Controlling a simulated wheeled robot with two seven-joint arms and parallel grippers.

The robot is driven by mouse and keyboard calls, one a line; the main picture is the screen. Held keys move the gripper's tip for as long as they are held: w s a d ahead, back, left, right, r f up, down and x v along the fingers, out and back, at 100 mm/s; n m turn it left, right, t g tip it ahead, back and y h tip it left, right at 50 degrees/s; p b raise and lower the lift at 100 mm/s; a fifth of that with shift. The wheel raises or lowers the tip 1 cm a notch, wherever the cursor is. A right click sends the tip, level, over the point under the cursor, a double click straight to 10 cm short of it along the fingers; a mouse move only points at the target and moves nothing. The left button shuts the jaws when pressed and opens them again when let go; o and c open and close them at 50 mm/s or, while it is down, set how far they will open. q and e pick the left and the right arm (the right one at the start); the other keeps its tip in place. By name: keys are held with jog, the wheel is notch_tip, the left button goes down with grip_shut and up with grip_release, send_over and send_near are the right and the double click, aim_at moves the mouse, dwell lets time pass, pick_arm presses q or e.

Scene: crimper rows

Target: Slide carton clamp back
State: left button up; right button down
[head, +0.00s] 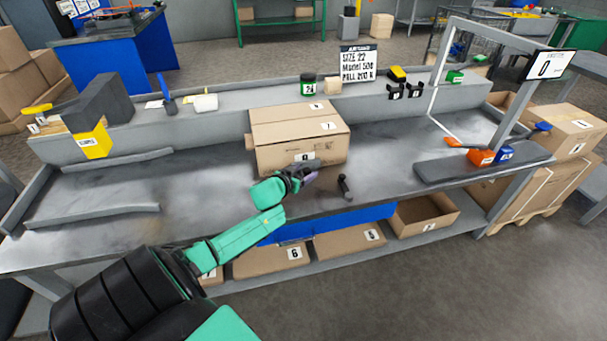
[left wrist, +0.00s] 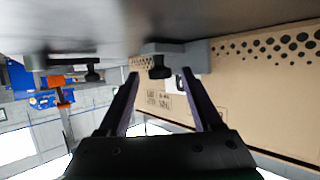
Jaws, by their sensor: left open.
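A closed cardboard carton (head: 297,144) stands on the grey workbench. In the left wrist view, a grey block with a black knob, apparently the carton clamp (left wrist: 178,55), sits beside the carton's face (left wrist: 262,85). My left gripper (head: 314,170) is in front of the carton in the head view. In the left wrist view its two fingers (left wrist: 158,78) are spread with nothing gripped, and the clamp shows beyond and between their tips. In the head view the gripper largely hides that spot. A short black handle (head: 345,187) stands right of the gripper. My right gripper is not in view.
A metal frame (head: 510,105) rises there. Grey rails (head: 90,213) lie on the left part of the bench. The bench between those rails and the carton is clear.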

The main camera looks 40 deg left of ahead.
pick_arm(q)
grip_shut()
dwell(1.4)
